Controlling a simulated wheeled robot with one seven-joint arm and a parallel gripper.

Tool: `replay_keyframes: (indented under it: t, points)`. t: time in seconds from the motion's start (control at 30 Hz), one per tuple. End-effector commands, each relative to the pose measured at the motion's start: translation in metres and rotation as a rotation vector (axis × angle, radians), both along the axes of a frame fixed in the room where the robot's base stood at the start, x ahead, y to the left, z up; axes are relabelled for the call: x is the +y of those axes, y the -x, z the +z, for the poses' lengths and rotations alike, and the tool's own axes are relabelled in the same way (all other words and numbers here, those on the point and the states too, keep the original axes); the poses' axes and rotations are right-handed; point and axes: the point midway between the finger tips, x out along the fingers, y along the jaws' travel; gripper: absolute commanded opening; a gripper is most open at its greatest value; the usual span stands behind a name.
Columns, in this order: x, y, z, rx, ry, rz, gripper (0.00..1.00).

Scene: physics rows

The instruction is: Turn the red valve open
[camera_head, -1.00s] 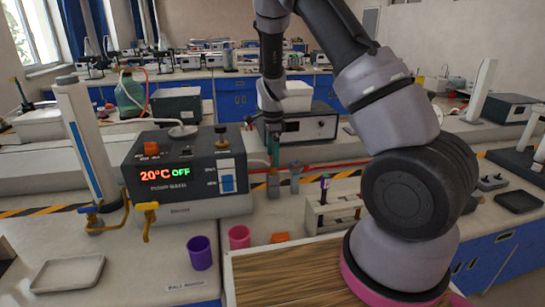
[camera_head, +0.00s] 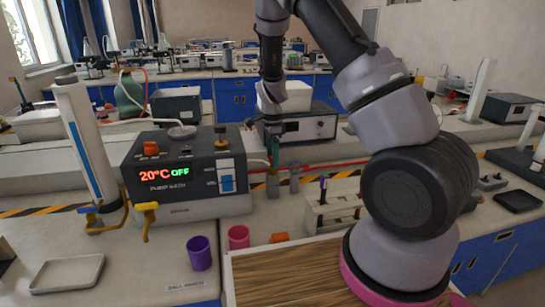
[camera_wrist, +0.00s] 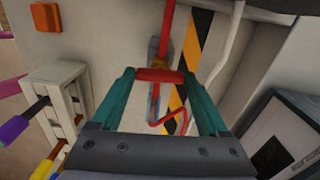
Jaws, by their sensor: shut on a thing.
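The red valve's handle (camera_wrist: 160,74) shows in the wrist view as a short red bar between the teal fingertips of my gripper (camera_wrist: 158,78). My gripper is shut on it, one finger at each end. A red pipe (camera_wrist: 167,30) runs away above the handle, and a bent red line shows below it. In the head view my gripper (camera_head: 272,150) points down behind the pump bath's right side. The handle cannot be made out there, and how far it is turned cannot be told.
The pump bath (camera_head: 185,170), reading 20°C OFF, stands just left of my gripper. A small rack (camera_head: 333,212) with coloured sticks stands to the right. A purple cup (camera_head: 199,253), a pink cup (camera_head: 239,237) and an orange block (camera_head: 279,238) are nearer the front.

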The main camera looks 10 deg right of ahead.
Motion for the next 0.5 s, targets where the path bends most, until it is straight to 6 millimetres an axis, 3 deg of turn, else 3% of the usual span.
replay_keyframes:
  t: [0.5]
  points:
    - [-0.0005, -0.0005, 0.0006, -0.002, -0.001, 0.422, 0.22]
